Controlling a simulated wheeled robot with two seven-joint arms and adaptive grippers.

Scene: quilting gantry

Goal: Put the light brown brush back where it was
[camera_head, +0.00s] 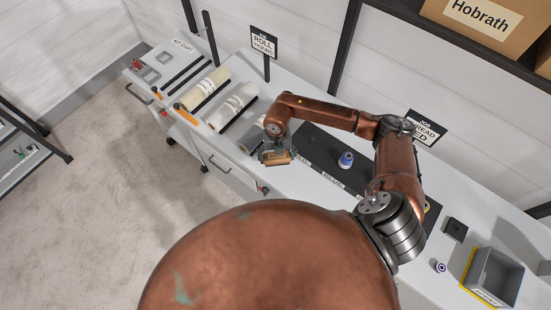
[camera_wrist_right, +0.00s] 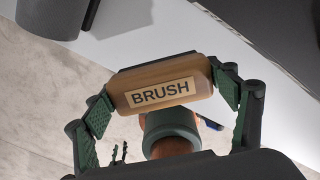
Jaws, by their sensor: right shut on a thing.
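The light brown brush (camera_wrist_right: 160,86) is a wooden block with a label reading BRUSH. My right gripper (camera_wrist_right: 160,92) is shut on it, one green pad at each end. In the head view the brush (camera_head: 277,157) and the right gripper (camera_head: 275,153) are at the front edge of the bench, by the left end of the dark mat. I cannot tell the exact height of the brush above the bench. My left gripper is not in view.
Fabric rolls (camera_head: 232,107) lie on the bench to the left. A blue spool (camera_head: 346,160) stands on the dark mat (camera_head: 318,150). A grey bin (camera_head: 496,275), a black block (camera_head: 455,230) and a small purple spool (camera_head: 440,266) are at the right.

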